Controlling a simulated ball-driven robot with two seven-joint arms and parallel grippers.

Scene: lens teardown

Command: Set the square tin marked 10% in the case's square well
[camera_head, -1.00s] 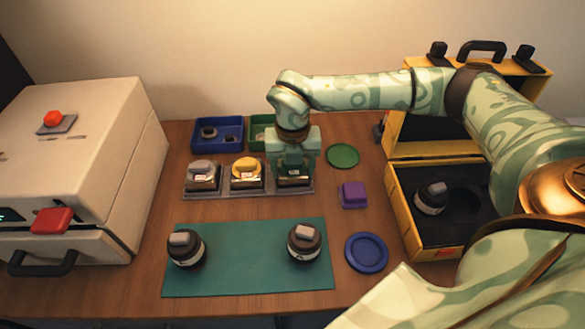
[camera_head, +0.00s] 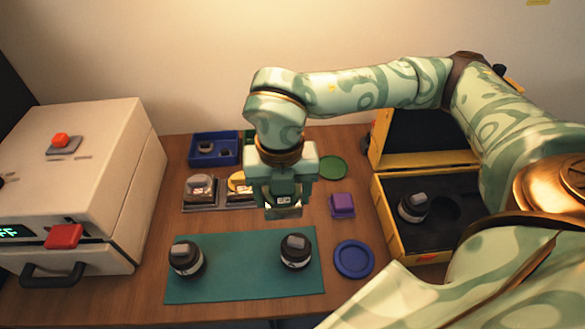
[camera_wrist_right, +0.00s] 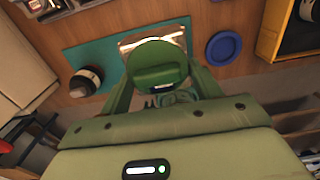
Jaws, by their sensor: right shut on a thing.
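My right gripper (camera_head: 284,198) is shut on a square metal tin (camera_head: 284,211) with a small label too small to read. It holds the tin up above the table, behind the teal mat. In the right wrist view the tin's green knobbed lid (camera_wrist_right: 157,66) sits between the fingers, and its shiny square body shows behind. The open yellow case (camera_head: 392,236) is at the right, with a dark insert holding a black jar (camera_head: 413,207) beside an empty round well (camera_head: 444,208). I cannot make out a square well; my arm hides part of the case. My left gripper is not in view.
Two dark jars stand on the teal mat (camera_head: 240,272). A purple block (camera_head: 342,204), blue disc (camera_head: 354,259) and green disc (camera_head: 332,167) lie between tray and case. A white machine (camera_head: 75,180) stands left.

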